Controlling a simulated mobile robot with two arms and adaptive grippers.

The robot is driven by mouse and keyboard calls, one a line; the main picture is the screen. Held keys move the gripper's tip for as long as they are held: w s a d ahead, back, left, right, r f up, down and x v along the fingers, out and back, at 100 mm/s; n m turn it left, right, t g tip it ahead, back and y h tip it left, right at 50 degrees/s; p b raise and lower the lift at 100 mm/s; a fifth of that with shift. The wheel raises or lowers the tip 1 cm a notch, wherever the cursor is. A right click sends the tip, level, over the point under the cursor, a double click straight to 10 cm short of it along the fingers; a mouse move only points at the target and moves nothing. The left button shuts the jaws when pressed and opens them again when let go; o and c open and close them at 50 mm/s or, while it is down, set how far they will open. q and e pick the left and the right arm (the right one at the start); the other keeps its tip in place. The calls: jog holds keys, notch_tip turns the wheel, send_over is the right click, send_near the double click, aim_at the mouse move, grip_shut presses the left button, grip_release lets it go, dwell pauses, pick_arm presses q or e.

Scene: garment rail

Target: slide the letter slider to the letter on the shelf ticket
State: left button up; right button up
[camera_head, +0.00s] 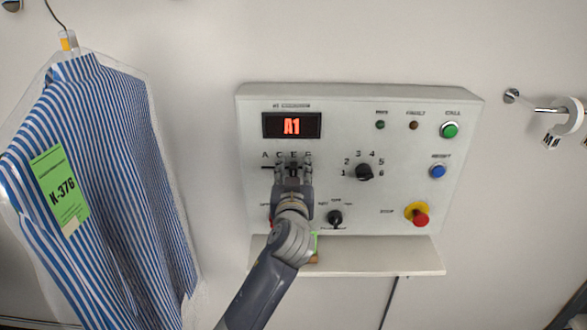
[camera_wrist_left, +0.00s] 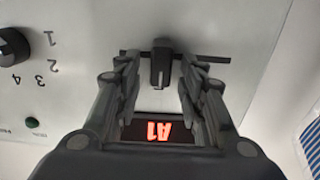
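The control panel (camera_head: 360,210) on the wall has a red display (camera_head: 291,125) reading A1. Below it, a row of letters (camera_head: 266,155) starts with A; the others are small and partly covered. My left gripper (camera_head: 293,170) is in front of the slider slot and hides the knob in the head view. In the left wrist view, the black slider knob (camera_wrist_left: 161,62) stands between the open fingers of my left gripper (camera_wrist_left: 160,70), with a gap on each side. A green-edged item, possibly the shelf ticket (camera_head: 314,242), is mostly hidden behind my arm; its letter cannot be read. My right gripper is not in view.
A rotary number dial (camera_head: 365,172) and a lower knob (camera_head: 335,217) are right of my gripper. Green (camera_head: 449,130), blue (camera_head: 438,171) and red (camera_head: 420,218) buttons line the right side. A shelf (camera_head: 390,259) juts out below. A bagged striped shirt (camera_head: 120,190) tagged K-376 hangs left.

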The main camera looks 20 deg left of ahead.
aim_at(311, 163)
pick_arm(q)
jog(key=shift+c, duration=0.6)
grip_shut()
jog(key=shift+w+d+f+b, duration=0.1)
jog(key=shift+d+f+b, duration=0.05)
jog(key=shift+d+b, duration=0.15)
jog(key=d+b, duration=0.1)
jog(key=d, duration=0.2)
jog(key=shift+w+b, duration=0.35)
jog(key=shift+w, duration=0.05)
jog(key=shift+c, duration=0.4)
grip_release()
jog(key=shift+o, duration=1)
jog(key=shift+w+d, duration=0.1)
jog(key=shift+d, duration=0.15)
